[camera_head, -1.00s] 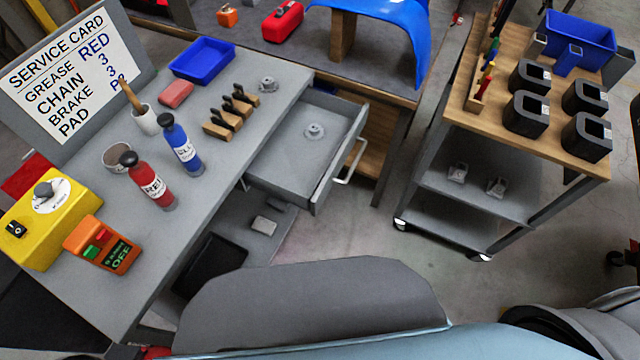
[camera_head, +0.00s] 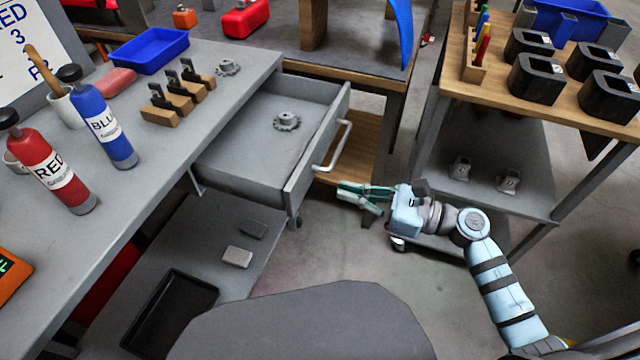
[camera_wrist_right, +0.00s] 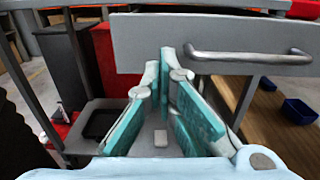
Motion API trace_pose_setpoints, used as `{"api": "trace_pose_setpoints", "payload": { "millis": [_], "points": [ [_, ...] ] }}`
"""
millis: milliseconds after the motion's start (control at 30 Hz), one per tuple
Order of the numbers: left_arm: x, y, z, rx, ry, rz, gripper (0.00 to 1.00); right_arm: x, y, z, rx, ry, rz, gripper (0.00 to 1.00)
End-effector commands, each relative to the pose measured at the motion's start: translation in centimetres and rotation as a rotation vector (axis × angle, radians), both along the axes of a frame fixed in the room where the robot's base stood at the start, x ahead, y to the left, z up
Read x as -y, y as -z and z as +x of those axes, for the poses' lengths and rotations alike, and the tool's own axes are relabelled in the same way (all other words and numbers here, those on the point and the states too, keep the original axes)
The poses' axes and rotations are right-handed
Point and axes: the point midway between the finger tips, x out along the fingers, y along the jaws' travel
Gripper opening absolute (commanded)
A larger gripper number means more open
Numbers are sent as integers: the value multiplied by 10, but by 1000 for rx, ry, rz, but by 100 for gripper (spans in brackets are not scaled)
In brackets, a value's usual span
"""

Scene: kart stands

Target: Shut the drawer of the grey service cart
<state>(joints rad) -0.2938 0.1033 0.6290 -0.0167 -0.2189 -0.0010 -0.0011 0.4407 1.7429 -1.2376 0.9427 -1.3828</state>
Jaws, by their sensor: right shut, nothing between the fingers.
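The grey service cart (camera_head: 165,160) stands at the left, with its drawer (camera_head: 245,155) pulled open toward the right. A grey gear-like part (camera_head: 286,121) lies in the drawer. The silver bar handle (camera_head: 335,148) is on the drawer front; in the right wrist view the front panel (camera_wrist_right: 140,42) spans the top and the handle (camera_wrist_right: 255,55) is to the right. My right gripper (camera_head: 342,188) is shut and empty, just outside the drawer front and near the handle; its fingertips (camera_wrist_right: 164,60) appear close to the panel. I cannot tell whether they touch. My left gripper is out of view.
The cart top holds a red bottle (camera_head: 50,165), a blue bottle (camera_head: 100,120), a blue tray (camera_head: 150,50) and wooden blocks. A wooden-topped trolley (camera_head: 480,90) stands at the right. A workbench (camera_head: 350,75) is behind. Open floor (camera_head: 350,260) lies between the carts.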

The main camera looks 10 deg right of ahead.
Motion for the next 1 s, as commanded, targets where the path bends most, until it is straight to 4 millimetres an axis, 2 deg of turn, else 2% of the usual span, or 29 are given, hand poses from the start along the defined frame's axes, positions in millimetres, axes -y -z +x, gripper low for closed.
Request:
{"api": "trace_pose_setpoints", "payload": {
  "millis": [200,333,1000],
  "points": [
    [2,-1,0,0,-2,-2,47,-37,-1,23,0,0,5,0],
    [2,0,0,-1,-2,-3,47,-49,0,31,-2,1,4,0],
    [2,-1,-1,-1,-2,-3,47,-55,1,39,-2,20,2,0]
  ]
}}
